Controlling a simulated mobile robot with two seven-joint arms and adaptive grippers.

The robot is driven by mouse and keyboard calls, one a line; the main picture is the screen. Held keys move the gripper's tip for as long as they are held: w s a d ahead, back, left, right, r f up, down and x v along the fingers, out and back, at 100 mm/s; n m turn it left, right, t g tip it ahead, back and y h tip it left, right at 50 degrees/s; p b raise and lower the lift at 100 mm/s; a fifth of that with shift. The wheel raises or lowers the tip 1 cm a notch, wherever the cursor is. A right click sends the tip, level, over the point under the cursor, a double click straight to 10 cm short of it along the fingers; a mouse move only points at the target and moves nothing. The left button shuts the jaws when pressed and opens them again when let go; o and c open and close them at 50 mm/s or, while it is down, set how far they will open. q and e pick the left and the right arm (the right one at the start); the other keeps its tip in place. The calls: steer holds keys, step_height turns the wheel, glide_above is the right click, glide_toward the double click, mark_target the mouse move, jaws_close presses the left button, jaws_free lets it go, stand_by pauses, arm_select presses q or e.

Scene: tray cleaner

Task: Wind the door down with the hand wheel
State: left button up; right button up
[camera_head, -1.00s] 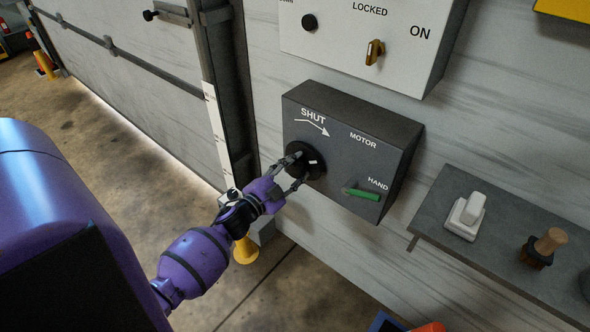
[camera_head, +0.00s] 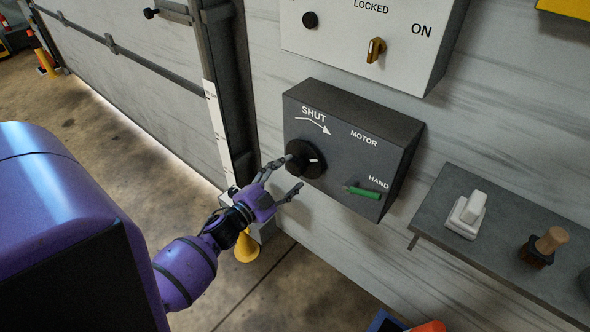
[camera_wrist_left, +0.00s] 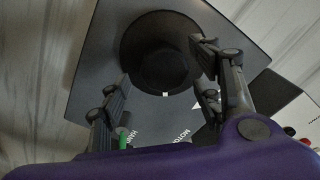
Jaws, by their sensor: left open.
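The black hand wheel (camera_head: 305,160) sits on the left part of the front of a dark grey box marked SHUT, MOTOR and HAND (camera_head: 350,135). A small white mark shows on the wheel. A green lever (camera_head: 364,193) on the box points at HAND. My left gripper (camera_head: 290,174) is open just in front of the wheel, lower left of it, and holds nothing. In the left wrist view the wheel (camera_wrist_left: 160,55) lies beyond the open fingers. The door (camera_head: 140,90) is at the left, with a bright gap along its bottom edge. My right gripper is not in view.
A yellow cone (camera_head: 246,247) stands on the floor below.

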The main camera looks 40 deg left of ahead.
arm_select(q)
steer(key=s, duration=0.8)
steer(key=shift+a, duration=0.3)
steer(key=shift+s, duration=0.15)
